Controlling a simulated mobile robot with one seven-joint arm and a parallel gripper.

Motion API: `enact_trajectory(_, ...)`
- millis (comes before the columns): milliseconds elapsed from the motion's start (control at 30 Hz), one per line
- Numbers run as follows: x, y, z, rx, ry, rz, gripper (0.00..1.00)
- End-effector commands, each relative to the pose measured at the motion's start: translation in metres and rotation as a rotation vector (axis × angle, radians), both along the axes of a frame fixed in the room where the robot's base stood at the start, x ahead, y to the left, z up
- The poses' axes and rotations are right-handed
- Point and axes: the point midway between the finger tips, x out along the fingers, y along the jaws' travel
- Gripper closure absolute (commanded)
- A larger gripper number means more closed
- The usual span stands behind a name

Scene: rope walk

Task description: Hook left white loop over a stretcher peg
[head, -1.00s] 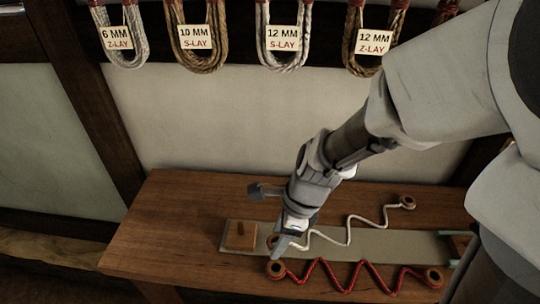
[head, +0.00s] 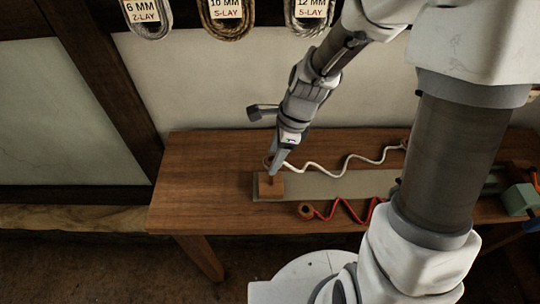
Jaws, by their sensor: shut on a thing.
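The white rope (head: 330,169) lies in a wavy line along the grey board, its right end loop (head: 405,145) resting at the far right. Its left loop (head: 267,161), a small brown ring, is at my gripper (head: 273,170), partly hidden by the fingers. My gripper is shut on this left loop, above the wooden stretcher block (head: 270,190) at the board's left end. The block's peg is mostly hidden at the fingertips. I cannot tell whether the loop is around the peg or only beside it.
The red rope (head: 340,208) lies in front of the board, its left loop (head: 306,211) near the block. A green-grey fixture (head: 519,199) stands at the right. The table's left part (head: 200,180) is clear. Labelled rope coils (head: 226,15) hang above.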

Motion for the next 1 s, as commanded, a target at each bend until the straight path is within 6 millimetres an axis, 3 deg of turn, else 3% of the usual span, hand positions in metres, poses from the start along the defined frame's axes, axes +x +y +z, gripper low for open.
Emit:
enact_trajectory(267, 0.005, -0.003, 0.001, 0.003, -0.001, -0.002, 0.94)
enact_trajectory(800, 0.004, -0.003, -0.037, 0.003, -0.001, -0.001, 0.94)
enact_trajectory(1000, 0.004, -0.003, -0.039, 0.003, -0.001, -0.001, 0.94)
